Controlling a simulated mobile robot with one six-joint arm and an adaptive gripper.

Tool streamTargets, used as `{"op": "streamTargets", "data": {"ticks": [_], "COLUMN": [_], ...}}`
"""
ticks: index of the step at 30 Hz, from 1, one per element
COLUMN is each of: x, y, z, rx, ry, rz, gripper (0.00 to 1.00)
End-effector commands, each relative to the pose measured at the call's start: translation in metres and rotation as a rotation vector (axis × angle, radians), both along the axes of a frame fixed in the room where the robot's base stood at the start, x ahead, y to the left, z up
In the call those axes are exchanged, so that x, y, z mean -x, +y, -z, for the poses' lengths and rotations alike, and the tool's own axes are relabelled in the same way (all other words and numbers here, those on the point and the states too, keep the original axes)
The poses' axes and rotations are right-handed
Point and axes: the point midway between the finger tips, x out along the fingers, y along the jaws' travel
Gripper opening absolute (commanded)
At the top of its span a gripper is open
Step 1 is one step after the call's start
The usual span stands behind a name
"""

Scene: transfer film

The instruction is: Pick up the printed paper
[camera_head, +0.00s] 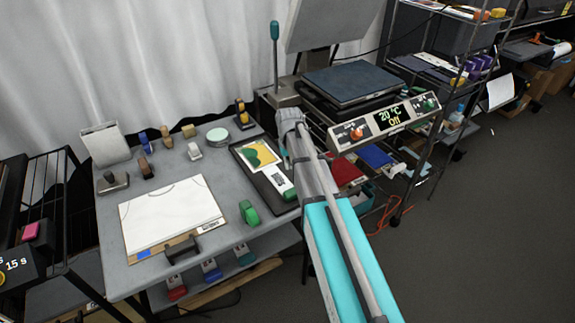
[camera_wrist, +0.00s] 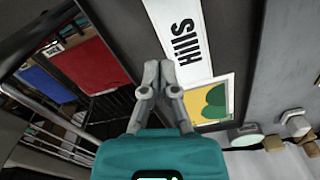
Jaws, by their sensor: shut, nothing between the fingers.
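The printed paper (camera_head: 262,157) lies on a dark flat tray (camera_head: 252,147) at the right side of the grey table. It has a yellow and green picture at one end. In the wrist view the paper (camera_wrist: 182,38) shows a white strip with "Hills" in black letters, with the picture beside the fingers. My gripper (camera_wrist: 160,70) is shut and empty, its fingertips over the paper's left edge in that view. I cannot tell whether they touch it. In the head view my arm hides the gripper and part of the paper's right side.
A press with a control panel (camera_head: 384,122) reading "20 °C Off" stands right of the table. A white garment-like sheet (camera_head: 171,211) lies on a board at the left. Small bottles and blocks line the back.

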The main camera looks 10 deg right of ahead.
Motion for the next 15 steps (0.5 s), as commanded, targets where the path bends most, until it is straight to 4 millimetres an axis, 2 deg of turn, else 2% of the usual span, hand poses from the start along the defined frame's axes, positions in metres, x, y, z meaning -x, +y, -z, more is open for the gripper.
{"op": "streamTargets", "data": {"ticks": [1, 15], "x": [0.0, 0.0], "y": [0.0, 0.001], "z": [0.008, 0.044], "rx": [0.0, 0.0], "ry": [0.0, 0.0], "rz": [0.0, -0.001], "gripper": [0.0, 0.0]}}
